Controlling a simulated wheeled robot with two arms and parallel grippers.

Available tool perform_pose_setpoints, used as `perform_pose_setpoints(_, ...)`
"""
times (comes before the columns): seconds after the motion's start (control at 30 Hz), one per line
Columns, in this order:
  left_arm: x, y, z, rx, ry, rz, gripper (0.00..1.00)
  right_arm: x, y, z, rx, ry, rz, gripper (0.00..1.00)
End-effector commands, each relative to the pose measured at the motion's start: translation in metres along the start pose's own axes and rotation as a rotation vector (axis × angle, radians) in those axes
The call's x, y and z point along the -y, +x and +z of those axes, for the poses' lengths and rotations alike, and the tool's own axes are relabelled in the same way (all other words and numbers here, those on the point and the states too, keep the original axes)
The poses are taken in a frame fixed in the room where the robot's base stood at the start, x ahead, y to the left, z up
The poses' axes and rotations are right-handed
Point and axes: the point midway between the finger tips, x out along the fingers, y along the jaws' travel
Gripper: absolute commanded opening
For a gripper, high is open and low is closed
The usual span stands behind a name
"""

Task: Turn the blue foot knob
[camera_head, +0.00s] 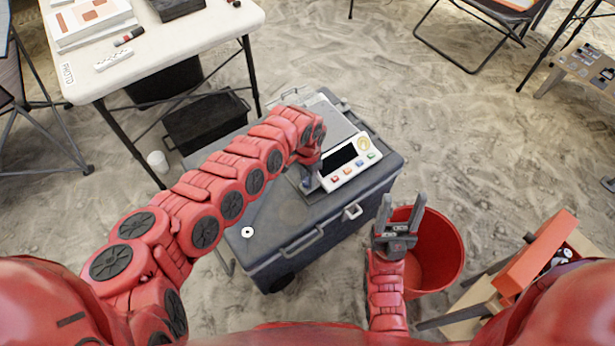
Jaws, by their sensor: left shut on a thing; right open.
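A scale with a white front panel (349,163), a dark display and coloured buttons sits on a grey wheeled case (285,215). My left gripper (309,184) reaches down at the near left corner of the scale. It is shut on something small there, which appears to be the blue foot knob. The gripper and wrist hide the knob, so its turn cannot be seen. My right gripper (402,212) is open and empty, pointing up in front of the red bucket's left side.
A red bucket (440,250) stands right of the case. A white ring (247,232) lies on the case top. A white table (180,55) with papers is at the upper left, a black crate (205,122) below it. An orange box (535,255) is at the lower right.

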Motion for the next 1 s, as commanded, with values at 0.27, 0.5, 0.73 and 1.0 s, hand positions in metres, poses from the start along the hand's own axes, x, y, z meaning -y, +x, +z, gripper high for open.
perform_pose_setpoints(0.27,0.0,-0.004,0.0,0.001,-0.172,0.001,0.0,-0.001,0.02,-0.004,0.0,0.0,0.0,0.57)
perform_pose_setpoints(0.5,0.0,-0.003,-0.001,-0.004,-0.395,0.0,0.0,-0.002,0.034,-0.006,0.0,0.0,0.0,0.57)
perform_pose_setpoints(0.73,0.001,0.0,-0.001,-0.004,-0.615,-0.002,0.0,-0.002,0.036,-0.006,0.0,0.0,0.0,0.57)
perform_pose_setpoints(1.0,0.002,0.003,0.0,-0.003,-0.868,-0.002,0.0,-0.001,0.025,-0.004,0.0,0.0,0.0,0.57)
